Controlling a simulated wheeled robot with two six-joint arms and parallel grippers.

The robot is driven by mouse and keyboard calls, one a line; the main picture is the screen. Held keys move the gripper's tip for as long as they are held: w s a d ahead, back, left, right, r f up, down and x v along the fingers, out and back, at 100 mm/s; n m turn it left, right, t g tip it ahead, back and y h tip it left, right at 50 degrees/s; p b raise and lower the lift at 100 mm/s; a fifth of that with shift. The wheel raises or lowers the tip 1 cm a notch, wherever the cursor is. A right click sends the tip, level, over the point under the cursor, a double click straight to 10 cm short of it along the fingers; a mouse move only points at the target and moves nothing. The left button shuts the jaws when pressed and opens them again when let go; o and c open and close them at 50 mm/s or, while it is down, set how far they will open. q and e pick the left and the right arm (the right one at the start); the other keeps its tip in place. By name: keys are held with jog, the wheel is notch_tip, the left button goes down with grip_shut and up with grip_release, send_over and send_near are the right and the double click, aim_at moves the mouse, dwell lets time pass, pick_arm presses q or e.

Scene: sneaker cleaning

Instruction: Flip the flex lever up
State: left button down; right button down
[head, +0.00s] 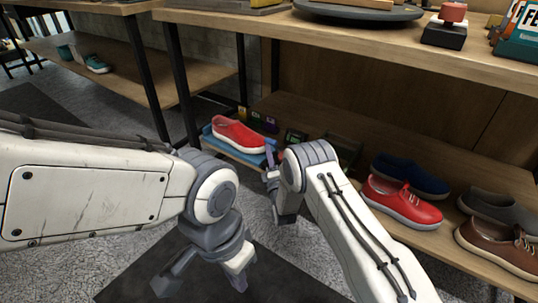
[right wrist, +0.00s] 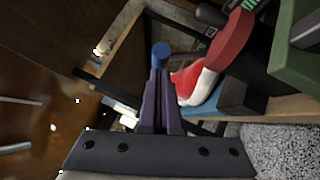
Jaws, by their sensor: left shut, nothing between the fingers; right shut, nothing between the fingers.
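A red sneaker (head: 238,134) with a white sole sits on a blue stand (head: 222,143) on the low shelf. In the right wrist view, the sneaker (right wrist: 205,82) and part of the stand (right wrist: 208,104) show right of my fingers. My right gripper (head: 270,157) is shut and empty beside the stand's right end. In the right wrist view, a round blue knob (right wrist: 162,49) appears right at my right fingertips (right wrist: 160,72); it may be the flex lever's end, and I cannot tell whether they touch. My left gripper (head: 240,283) is shut and empty, low over the floor.
More shoes stand on the low shelf (head: 450,232) at right, including a red sneaker (head: 402,203) and a blue shoe (head: 410,175). An upper shelf (head: 400,55) overhangs the right gripper's area. A dark post (head: 180,85) stands left of the stand. The floor below is clear.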

jog(key=shift+w+d+r+m+g+p, duration=0.2)
jog(key=shift+w+r+m+g+p, duration=0.15)
jog(key=shift+r+p, duration=0.45)
jog(key=w+d+r+m+g+p, duration=0.3)
jog(key=w+d+m+g+p, duration=0.3)
jog(key=w+p, duration=0.3)
jog(key=shift+d+r+h, duration=0.25)
jog(key=shift+d+h, duration=0.05)
jog(key=shift+h, duration=0.1)
jog(key=shift+d, duration=0.15)
